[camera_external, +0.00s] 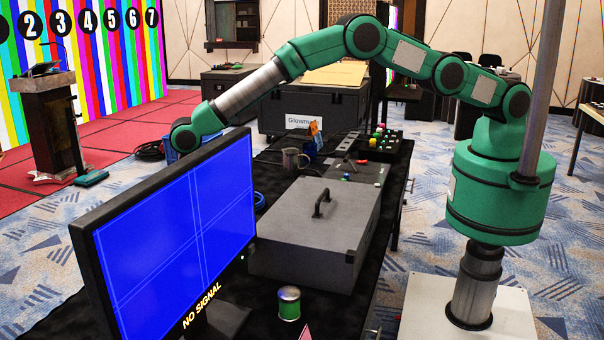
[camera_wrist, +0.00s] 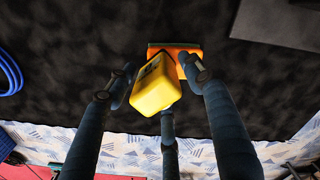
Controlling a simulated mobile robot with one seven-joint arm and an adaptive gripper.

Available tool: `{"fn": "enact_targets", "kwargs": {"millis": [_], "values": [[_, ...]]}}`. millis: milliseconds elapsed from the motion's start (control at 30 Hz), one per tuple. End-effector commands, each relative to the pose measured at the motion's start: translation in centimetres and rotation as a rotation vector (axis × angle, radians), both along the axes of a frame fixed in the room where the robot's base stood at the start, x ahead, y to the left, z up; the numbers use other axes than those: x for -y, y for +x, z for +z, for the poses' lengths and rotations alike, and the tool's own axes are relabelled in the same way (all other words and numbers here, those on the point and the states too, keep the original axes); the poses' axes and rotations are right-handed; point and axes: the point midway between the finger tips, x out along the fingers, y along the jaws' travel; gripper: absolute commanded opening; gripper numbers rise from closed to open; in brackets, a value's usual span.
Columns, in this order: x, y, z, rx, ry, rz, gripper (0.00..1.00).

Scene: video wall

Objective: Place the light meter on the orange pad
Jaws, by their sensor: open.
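The yellow light meter (camera_wrist: 156,92) stands between my fingers in the wrist view, slightly tilted in the picture, with a dark patch near its far end. The orange pad (camera_wrist: 187,51) shows just beyond it and is partly covered by the meter and a finger. I cannot tell whether the meter rests on the pad or beside it. My gripper (camera_wrist: 158,80) is open, its three dark fingers spread around the meter. In the external view the monitor (camera_external: 180,230) hides my gripper, the meter and the pad.
The table's black cloth (camera_wrist: 80,50) is clear around the pad. A blue cable coil (camera_wrist: 9,75) lies at the left. A grey case (camera_external: 318,230), a green-banded can (camera_external: 289,304) and a metal mug (camera_external: 293,160) are on the table. The table edge is close to my fingers.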

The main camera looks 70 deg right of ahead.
Motion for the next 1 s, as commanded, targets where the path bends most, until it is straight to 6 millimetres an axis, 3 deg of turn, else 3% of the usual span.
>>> {"fn": "enact_targets", "kwargs": {"millis": [533,733,1000], "values": [[-0.1,0.1,8.6,0.002,0.001,0.0,0.52],[-0.1,0.0,10.1,0.0,0.0,0.0,0.52],[-0.1,0.0,10.4,0.001,0.001,0.0,0.52]]}}
